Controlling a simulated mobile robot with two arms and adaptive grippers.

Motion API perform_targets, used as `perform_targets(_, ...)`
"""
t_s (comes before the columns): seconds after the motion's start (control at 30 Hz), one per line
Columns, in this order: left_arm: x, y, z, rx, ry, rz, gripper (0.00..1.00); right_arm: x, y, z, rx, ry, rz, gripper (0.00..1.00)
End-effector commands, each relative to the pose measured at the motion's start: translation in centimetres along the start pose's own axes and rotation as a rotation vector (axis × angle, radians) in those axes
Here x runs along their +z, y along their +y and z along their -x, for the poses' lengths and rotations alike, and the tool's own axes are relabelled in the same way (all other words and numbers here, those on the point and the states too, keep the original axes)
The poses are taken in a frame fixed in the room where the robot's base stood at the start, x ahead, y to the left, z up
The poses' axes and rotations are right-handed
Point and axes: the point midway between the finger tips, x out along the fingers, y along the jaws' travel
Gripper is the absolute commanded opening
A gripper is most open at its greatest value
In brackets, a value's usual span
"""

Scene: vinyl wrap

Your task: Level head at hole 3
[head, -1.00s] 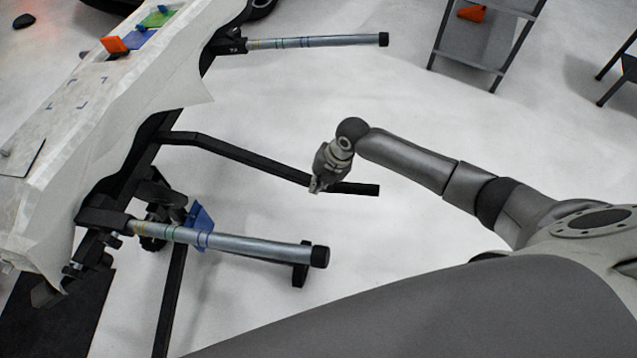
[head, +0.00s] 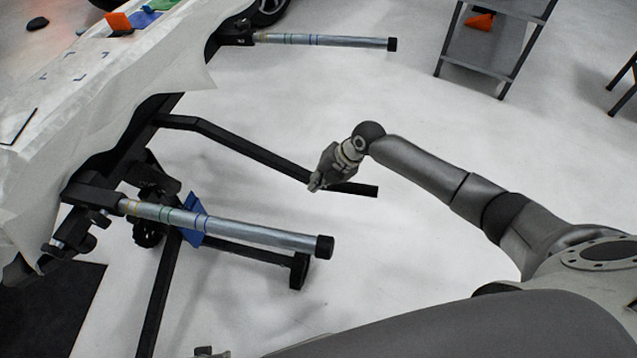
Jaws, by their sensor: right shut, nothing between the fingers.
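A dark stand holds up a white-draped panel at the left. Its near metal tube (head: 265,232), with coloured rings and a black end cap (head: 324,247), sticks out to the right. A similar far tube (head: 335,40) sticks out at the top. A blue piece (head: 193,214) sits by the near tube. I cannot make out any numbered hole or which part is the head. My right gripper (head: 316,184) is shut and empty, in front of the end of a bent black bar (head: 245,155); I cannot tell whether they touch. I cannot identify my left gripper.
An orange block (head: 117,22) and green and blue pieces lie on the panel (head: 95,55). A grey step stand (head: 485,52) with an orange item is at the top right. A small grey part cuts the bottom edge, unclear. Open white floor lies between the tubes and the step stand.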

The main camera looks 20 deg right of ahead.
Motion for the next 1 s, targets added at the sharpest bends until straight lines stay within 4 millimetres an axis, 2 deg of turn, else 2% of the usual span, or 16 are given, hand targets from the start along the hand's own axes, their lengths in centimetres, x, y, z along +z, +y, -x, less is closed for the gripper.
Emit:
perform_targets(0.3,-3.0,-0.2,3.7,-0.003,0.03,0.005,0.4,0.2,-0.7,-1.9,0.009,-0.001,0.0,0.0)
perform_targets(0.7,-5.3,-0.5,9.4,-0.008,0.06,0.011,0.4,0.3,-1.4,-3.7,0.01,-0.002,0.0,0.0)
perform_targets(0.83,-5.5,-0.5,10.4,-0.009,0.064,0.011,0.4,0.3,-1.4,-3.9,0.01,-0.002,0.0,0.0)
perform_targets(1.0,-5.5,-0.6,10.7,-0.009,0.064,0.012,0.4,0.3,-1.4,-3.9,0.01,-0.002,0.0,0.0)
